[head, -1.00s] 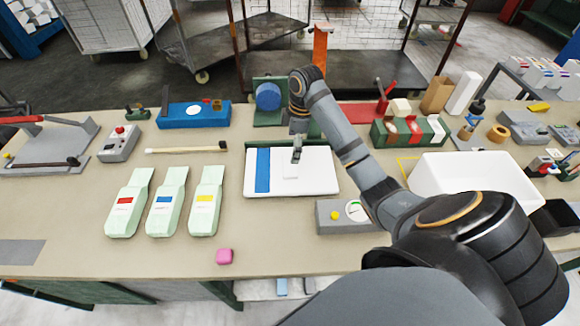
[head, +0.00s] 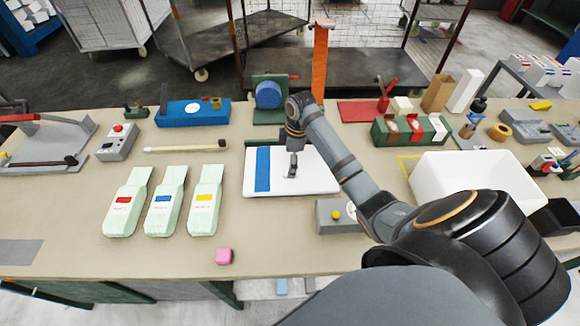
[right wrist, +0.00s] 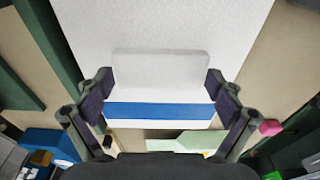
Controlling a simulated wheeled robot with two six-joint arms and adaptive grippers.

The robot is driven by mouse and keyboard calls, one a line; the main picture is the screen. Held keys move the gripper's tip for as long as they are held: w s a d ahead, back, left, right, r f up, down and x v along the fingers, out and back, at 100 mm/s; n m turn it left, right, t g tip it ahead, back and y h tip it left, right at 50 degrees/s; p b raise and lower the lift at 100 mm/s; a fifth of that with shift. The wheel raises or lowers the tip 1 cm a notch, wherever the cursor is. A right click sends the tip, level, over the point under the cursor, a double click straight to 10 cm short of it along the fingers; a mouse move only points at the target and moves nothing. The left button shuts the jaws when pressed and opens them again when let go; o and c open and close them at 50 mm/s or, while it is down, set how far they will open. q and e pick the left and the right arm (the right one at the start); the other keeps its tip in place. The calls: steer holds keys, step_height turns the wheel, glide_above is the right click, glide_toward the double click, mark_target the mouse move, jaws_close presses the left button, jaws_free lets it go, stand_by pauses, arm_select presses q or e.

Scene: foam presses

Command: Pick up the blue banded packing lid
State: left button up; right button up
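The packing lid (head: 315,178) is a flat white slab with a blue band (head: 263,170) near its left side. It lies flat on the bench, and in the right wrist view its white face (right wrist: 160,22) fills the upper middle. A pale raised block (right wrist: 160,68) stands on it beside the blue band. My right gripper (head: 292,172) is over the lid, fingers pointing down. In the right wrist view the gripper (right wrist: 160,82) is open, with a fingertip near each end of the block; I cannot tell whether they touch it. My left gripper is out of view.
Pale green packs (head: 164,210) with red, blue and yellow labels lie left of the lid. A grey gauge box (head: 333,216) and a white bin (head: 465,180) stand to the right. A pink block (head: 224,256) lies near the front edge. A press (head: 268,93) stands behind.

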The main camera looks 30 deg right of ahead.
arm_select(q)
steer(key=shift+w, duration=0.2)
arm_select(e)
steer(key=shift+c, duration=1.2)
steer(key=shift+r, duration=0.2)
steer(key=r, duration=0.2)
steer(key=s+r, duration=0.1)
steer(key=shift+d+r+b, duration=0.25)
steer(key=shift+r+b, duration=0.15)
arm_select(q)
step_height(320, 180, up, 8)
steer(key=p, duration=0.8)
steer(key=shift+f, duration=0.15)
arm_select(e)
steer(key=s+d+r, duration=0.1)
steer(key=s+r, duration=0.7)
steer(key=s, duration=0.5)
steer(key=shift+d+r, duration=0.2)
steer(key=shift+r, duration=0.2)
